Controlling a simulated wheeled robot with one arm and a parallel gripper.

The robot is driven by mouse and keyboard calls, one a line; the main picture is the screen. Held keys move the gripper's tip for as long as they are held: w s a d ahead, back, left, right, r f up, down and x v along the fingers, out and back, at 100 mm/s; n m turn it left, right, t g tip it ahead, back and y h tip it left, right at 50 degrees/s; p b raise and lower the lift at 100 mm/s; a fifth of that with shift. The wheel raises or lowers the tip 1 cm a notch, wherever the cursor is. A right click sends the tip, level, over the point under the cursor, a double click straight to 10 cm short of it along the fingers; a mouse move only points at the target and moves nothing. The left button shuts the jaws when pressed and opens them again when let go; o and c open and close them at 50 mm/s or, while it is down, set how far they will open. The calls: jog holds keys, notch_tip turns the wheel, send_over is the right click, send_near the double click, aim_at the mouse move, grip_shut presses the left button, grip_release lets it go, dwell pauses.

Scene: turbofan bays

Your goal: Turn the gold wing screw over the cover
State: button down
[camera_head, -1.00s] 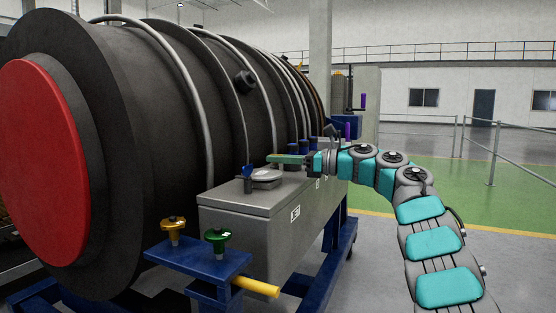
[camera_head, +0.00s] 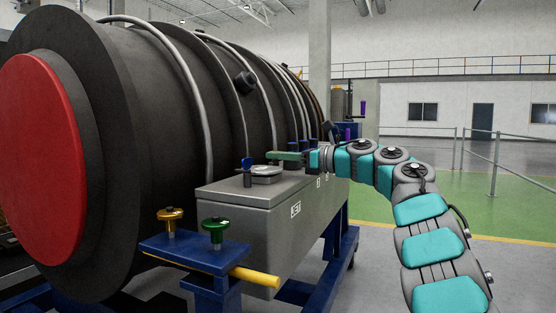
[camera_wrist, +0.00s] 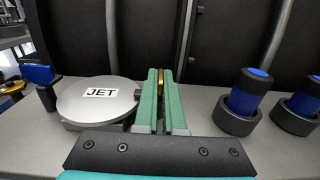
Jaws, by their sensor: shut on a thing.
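My gripper (camera_wrist: 161,100) has two green fingers, closed on a small gold piece (camera_wrist: 161,84), which looks like the gold wing screw. Only a thin strip of it shows between the fingertips, and how far it is turned cannot be told. The round grey cover (camera_wrist: 98,108), labelled JET, lies flat on the grey box just left of the fingers. In the head view my gripper (camera_head: 273,156) reaches in from the right, just above the back of the cover (camera_head: 263,178); the gold screw is hidden there.
A blue-topped piece (camera_wrist: 39,75) stands at the cover's left edge. Black and blue knobs (camera_wrist: 242,102) stand right of my fingers on the grey box (camera_head: 245,200). The dark engine casing (camera_head: 160,100) rises behind. A gold knob (camera_head: 170,215) and green knob (camera_head: 215,228) sit in front.

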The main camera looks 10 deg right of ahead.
jog(key=c, duration=1)
grip_release()
jog(key=shift+d, duration=0.1)
jog(key=b+v, duration=0.1)
jog(key=v, duration=0.6)
jog(key=shift+s+d, duration=0.25)
